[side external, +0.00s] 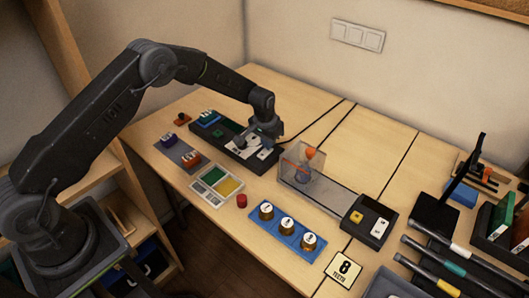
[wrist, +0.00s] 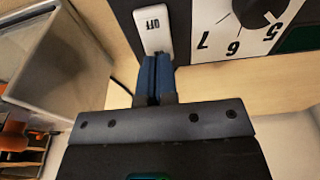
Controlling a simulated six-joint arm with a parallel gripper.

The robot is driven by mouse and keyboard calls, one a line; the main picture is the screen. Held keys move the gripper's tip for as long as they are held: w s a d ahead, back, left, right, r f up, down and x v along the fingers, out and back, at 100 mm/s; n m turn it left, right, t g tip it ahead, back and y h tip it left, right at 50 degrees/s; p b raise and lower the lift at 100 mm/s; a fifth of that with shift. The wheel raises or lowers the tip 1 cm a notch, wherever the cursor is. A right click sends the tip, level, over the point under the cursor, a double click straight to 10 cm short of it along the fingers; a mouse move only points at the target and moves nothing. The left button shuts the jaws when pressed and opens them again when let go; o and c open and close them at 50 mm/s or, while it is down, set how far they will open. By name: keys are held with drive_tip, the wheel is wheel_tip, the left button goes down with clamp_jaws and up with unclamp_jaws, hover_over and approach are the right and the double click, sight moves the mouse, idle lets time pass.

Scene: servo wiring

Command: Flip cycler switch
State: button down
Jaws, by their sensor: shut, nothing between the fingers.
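A white rocker switch marked OFF (wrist: 154,30) sits on a black panel at the top of the wrist view. My gripper (wrist: 155,65) is shut and empty, its blue fingertips together at the near end of the switch. I cannot tell whether they touch it. A white dial plate with a black knob and the numbers 5, 6 and 7 (wrist: 220,35) lies to the right of the switch. In the side view my gripper (side external: 266,142) is over the right end of the long black box (side external: 228,144), where the small white switch (side external: 264,153) shows.
A clear guard (side external: 303,172) with an orange-topped part stands to the right of the box. Beyond it a black control box (side external: 368,222) has a yellow button and a white switch. A blue tray with brass pieces (side external: 258,228) and a coloured panel (side external: 217,184) lie in front.

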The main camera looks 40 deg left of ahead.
drive_tip(key=shift+f, duration=0.6)
idle(0.3)
drive_tip(key=shift+r, duration=3.55)
drive_tip(key=shift+r, duration=0.1)
drive_tip(key=s+r+t, duration=0.1)
drive_tip(key=s+r, duration=0.7)
drive_tip(key=r, duration=0.3)
drive_tip(key=s+r+t, duration=0.1)
drive_tip(key=s+r, duration=0.6)
drive_tip(key=r, duration=0.4)
drive_tip(key=s+r+t, duration=0.1)
drive_tip(key=s+r, duration=0.1)
drive_tip(key=s, duration=2)
drive_tip(key=shift+s+d+t, duration=0.3)
drive_tip(key=shift+d+t, duration=0.1)
